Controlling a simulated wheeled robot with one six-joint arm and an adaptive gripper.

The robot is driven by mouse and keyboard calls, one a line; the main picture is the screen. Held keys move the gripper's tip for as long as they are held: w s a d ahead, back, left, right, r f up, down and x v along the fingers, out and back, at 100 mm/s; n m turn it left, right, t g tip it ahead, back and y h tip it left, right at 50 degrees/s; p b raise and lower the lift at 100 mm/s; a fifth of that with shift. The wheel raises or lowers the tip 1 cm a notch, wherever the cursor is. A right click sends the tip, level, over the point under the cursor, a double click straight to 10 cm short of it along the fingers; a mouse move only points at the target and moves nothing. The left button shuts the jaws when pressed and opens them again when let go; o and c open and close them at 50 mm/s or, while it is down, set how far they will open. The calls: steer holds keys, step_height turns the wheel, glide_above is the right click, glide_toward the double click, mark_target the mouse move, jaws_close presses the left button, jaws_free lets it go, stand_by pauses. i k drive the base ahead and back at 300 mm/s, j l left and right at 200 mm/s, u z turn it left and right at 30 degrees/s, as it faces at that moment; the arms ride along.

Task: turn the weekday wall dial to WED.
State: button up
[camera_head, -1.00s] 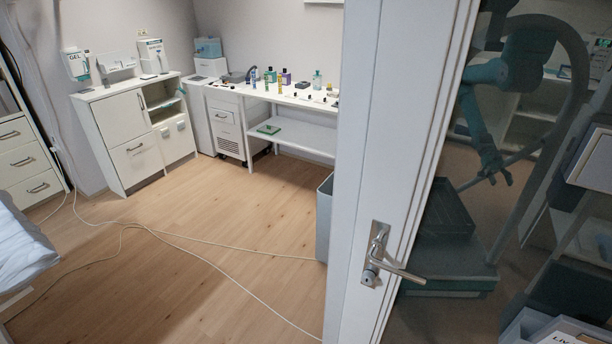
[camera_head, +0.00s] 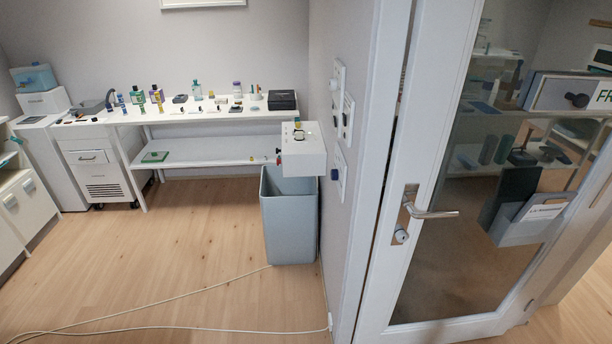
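Several white plates with dark round controls are on the narrow grey wall left of the door frame: an upper plate (camera_head: 338,76), a middle plate (camera_head: 347,118) and a lower plate (camera_head: 339,172). They are seen at a steep angle and no weekday lettering can be read, so I cannot tell which, if any, is the weekday dial. My gripper is not in view.
A door (camera_head: 398,170) with a lever handle (camera_head: 428,212) and glass pane stands at right. A white box with knobs (camera_head: 303,160) juts from the wall above a grey bin (camera_head: 290,215). A cluttered white table (camera_head: 220,113) is behind. A cable (camera_head: 190,295) crosses open floor.

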mark_target(334, 173)
steer(key=i+j, duration=0.45)
steer(key=i, duration=0.15)
steer(key=i+j, duration=0.5)
steer(key=i, duration=0.15)
steer(key=i+j, duration=0.45)
steer(key=i, duration=0.15)
steer(key=z, duration=0.05)
